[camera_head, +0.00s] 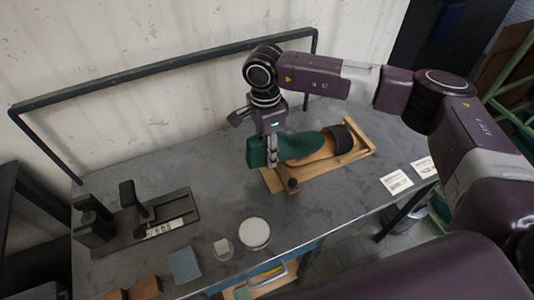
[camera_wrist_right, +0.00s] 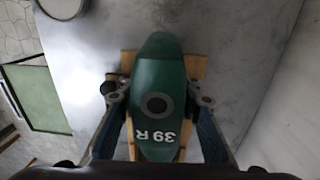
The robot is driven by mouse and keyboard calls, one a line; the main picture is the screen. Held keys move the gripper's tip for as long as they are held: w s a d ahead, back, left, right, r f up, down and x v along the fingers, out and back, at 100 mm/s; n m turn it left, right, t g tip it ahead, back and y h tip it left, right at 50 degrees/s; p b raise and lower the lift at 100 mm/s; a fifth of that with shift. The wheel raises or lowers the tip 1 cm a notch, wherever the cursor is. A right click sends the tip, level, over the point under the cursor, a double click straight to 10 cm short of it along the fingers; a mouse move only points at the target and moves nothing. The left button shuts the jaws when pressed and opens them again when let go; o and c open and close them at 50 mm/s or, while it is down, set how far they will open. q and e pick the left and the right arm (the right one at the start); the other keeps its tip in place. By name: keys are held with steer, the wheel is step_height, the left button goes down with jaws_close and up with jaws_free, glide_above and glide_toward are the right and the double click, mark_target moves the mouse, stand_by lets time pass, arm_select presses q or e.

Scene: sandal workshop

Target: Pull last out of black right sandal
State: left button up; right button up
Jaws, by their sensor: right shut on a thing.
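The green last (camera_head: 300,146), marked "39 R" in the right wrist view (camera_wrist_right: 158,75), lies lengthwise over the brown sole of the black sandal (camera_head: 343,138). Its front end points at the wide black strap, and I cannot tell how far it sits under it. The sandal rests on a wooden stand (camera_head: 360,153) with a dark knob. My right gripper (camera_head: 272,160) comes down from above at the last's heel end. In the right wrist view its fingers (camera_wrist_right: 160,98) are on both sides of the last, shut on it. My left gripper is out of view.
A black press-like fixture (camera_head: 150,215) stands on the grey table (camera_head: 225,185) at left. A round white-topped tin (camera_head: 254,233), a small jar (camera_head: 222,248) and a blue-grey block (camera_head: 184,265) are at the front. White cards (camera_head: 396,182) lie at right. A black rail runs behind.

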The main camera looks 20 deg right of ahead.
steer(key=shift+r+p, duration=0.8)
steer(key=shift+r, duration=1.25)
